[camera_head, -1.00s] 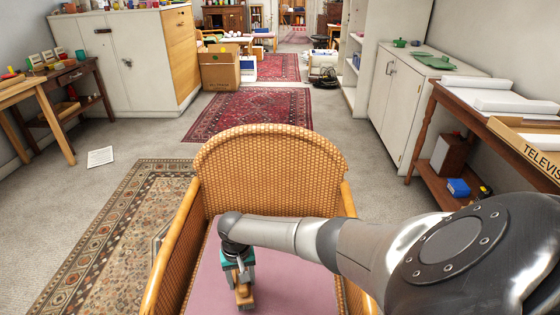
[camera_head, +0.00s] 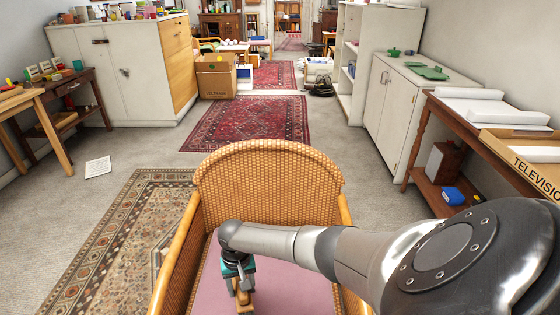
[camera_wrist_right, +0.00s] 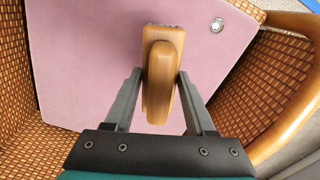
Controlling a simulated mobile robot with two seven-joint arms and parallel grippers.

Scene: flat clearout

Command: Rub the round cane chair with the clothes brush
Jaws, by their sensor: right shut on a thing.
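The round cane chair (camera_head: 268,173) stands right in front of me, with a woven back, wooden arm rails and a pink seat pad (camera_head: 290,294). The pad also fills much of the right wrist view (camera_wrist_right: 95,55). My right gripper (camera_head: 243,290) points down over the seat, shut on the wooden clothes brush (camera_head: 244,302). In the right wrist view the brush (camera_wrist_right: 161,75) sits between the two fingers (camera_wrist_right: 160,95), over the pad. I cannot tell whether its bristles touch the pad. My left gripper is not in view.
A small round metal disc (camera_wrist_right: 216,25) lies on the pad. A patterned rug (camera_head: 120,235) lies left of the chair. A side table with a cardboard box marked TELEVISION (camera_head: 530,155) stands at the right. A white cabinet (camera_head: 405,105) stands behind it.

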